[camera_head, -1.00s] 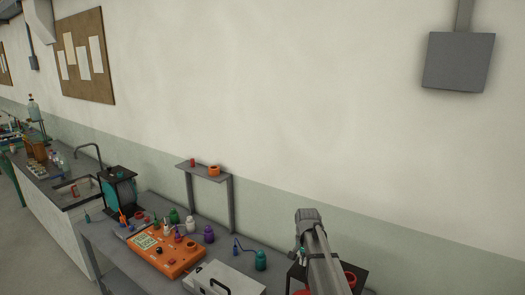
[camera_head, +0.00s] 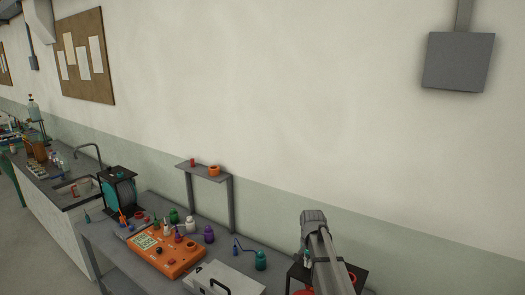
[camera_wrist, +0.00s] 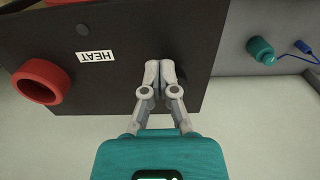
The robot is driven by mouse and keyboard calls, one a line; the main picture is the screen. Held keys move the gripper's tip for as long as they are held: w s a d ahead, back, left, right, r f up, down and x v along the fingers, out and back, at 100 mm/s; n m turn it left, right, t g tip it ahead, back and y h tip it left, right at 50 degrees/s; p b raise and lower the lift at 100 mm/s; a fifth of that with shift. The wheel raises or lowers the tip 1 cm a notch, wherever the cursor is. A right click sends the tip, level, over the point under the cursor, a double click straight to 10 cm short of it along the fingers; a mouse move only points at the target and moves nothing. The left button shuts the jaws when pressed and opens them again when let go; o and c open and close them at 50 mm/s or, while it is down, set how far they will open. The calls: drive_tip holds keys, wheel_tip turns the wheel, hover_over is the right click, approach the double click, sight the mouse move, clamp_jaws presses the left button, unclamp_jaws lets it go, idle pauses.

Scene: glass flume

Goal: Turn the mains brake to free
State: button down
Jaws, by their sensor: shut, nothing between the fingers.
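In the wrist view my gripper (camera_wrist: 160,72) is shut and empty, with its fingertips together in front of a black panel (camera_wrist: 110,25). I cannot tell whether the tips touch the panel. No part is clearly recognisable as the mains brake; anything behind the fingertips is hidden. In the head view my arm hides most of the black unit (camera_head: 358,272) at the bench's right end, and the gripper itself is not seen.
A thick red ring (camera_wrist: 40,82) sticks out left of the label. A teal bottle-like piece (camera_wrist: 262,50) with a blue cord stands to the right. In the head view an orange box (camera_head: 165,250), a light case (camera_head: 222,278) and several small bottles crowd the bench left of my arm.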

drive_tip(key=shift+s, duration=0.3)
idle(0.9)
wheel_tip(320, 180, up, 6)
drive_tip(key=p, duration=0.6)
idle(0.5)
drive_tip(key=shift+s+f+b, duration=0.4)
drive_tip(key=s+f+n+b, duration=0.6)
drive_tip(key=s+f+b, duration=1.2)
drive_tip(key=s, duration=0.3)
drive_tip(key=shift+d+n, duration=0.3)
drive_tip(key=shift+n, duration=0.1)
